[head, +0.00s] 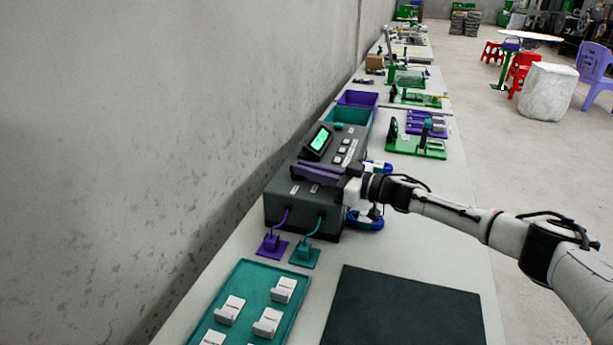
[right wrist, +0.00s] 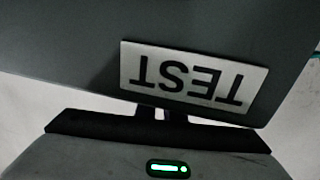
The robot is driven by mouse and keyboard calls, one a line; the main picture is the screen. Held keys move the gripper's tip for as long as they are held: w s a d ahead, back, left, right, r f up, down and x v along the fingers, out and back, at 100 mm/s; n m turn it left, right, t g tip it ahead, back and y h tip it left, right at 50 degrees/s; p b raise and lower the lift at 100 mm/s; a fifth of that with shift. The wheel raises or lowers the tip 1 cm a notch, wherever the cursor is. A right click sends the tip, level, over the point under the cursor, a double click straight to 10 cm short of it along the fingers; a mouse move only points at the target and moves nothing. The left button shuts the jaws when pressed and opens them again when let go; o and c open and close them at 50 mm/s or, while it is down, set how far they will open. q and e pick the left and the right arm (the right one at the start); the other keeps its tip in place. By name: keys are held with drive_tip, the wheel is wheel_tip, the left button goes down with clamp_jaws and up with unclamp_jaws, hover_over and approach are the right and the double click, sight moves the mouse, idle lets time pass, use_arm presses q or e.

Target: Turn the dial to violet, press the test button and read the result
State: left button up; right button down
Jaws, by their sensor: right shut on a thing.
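The dark grey tester box (head: 282,208) stands on the long bench, with its lit green screen (head: 320,140) tilted up on top; its text is too small to read. Several small white labels or buttons (head: 344,151) sit beside the screen. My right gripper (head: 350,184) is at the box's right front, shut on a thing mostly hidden. A long violet-grey piece (head: 318,174) lies across the box top beside it. In the right wrist view a white TEST label (right wrist: 192,78) shows upside down, with a little violet between my fingers. I cannot make out the dial. My left gripper is not in view.
A teal tray (head: 252,300) with white blocks and a dark mat (head: 403,308) are nearer. Violet and teal bins (head: 357,99) stand behind.

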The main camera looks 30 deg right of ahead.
drive_tip(key=shift+w+d+n+g+y+b, duration=0.15)
drive_tip(key=shift+d+n+g+y+b, duration=0.1)
drive_tip(key=shift+n+g+y+b, duration=0.8)
drive_tip(key=c, duration=1.9)
unclamp_jaws()
drive_tip(key=shift+o, duration=0.2)
drive_tip(key=v, duration=1)
drive_tip(key=shift+f, duration=0.2)
